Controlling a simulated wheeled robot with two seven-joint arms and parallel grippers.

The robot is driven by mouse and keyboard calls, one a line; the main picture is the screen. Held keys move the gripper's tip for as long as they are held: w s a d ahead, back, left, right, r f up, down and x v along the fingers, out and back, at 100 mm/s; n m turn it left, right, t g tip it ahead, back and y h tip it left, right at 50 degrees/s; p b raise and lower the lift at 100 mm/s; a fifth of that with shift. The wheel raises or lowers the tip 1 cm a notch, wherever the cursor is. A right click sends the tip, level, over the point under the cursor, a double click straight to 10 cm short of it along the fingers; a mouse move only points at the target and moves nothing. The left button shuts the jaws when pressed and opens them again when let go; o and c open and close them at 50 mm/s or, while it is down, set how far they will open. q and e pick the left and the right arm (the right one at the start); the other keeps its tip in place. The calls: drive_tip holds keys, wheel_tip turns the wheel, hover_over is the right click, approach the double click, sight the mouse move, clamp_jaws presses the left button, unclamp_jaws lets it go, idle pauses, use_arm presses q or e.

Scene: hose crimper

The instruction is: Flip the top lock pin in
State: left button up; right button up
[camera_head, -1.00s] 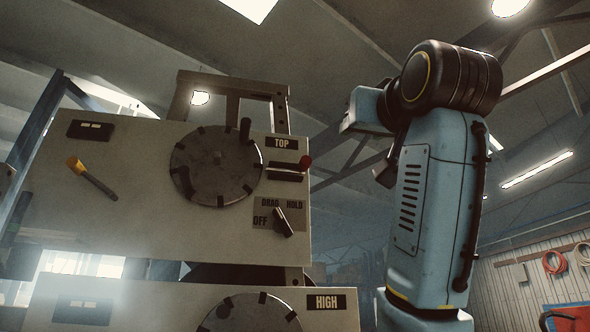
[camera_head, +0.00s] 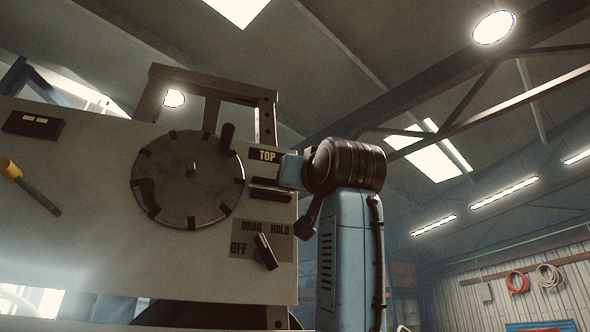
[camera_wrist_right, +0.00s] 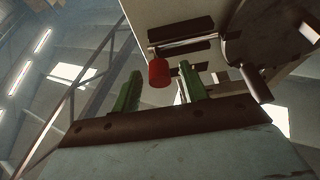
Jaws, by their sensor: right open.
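The top lock pin's red knob (camera_wrist_right: 159,73) stands out from the slotted plate beside the large dial in the right wrist view. My right gripper (camera_wrist_right: 160,88) is open, with one green finger on each side of the knob in the picture. I cannot tell whether the fingers reach past it in depth, and no contact shows. In the head view my right wrist is at the right edge of the panel (camera_head: 80,240), next to the TOP label (camera_head: 267,155), and hides the red knob. My left gripper is not in view.
The round dial (camera_head: 188,180) with a peg handle is left of the label. A DRAG/HOLD/OFF switch (camera_head: 265,251) sits below it. A yellow-tipped lever (camera_head: 28,185) is at the far left. A metal frame (camera_head: 205,83) rises behind the panel. Open space lies to the right.

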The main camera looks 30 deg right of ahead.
drive_tip(key=shift+w+d+r, duration=0.1)
drive_tip(key=shift+w+r, duration=0.25)
drive_tip(key=shift+w, duration=0.15)
drive_tip(key=shift+w+d+r+p, duration=0.1)
drive_tip(key=shift+w+p, duration=0.2)
drive_tip(key=shift+w, duration=0.1)
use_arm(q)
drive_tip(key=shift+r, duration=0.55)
use_arm(e)
clamp_jaws()
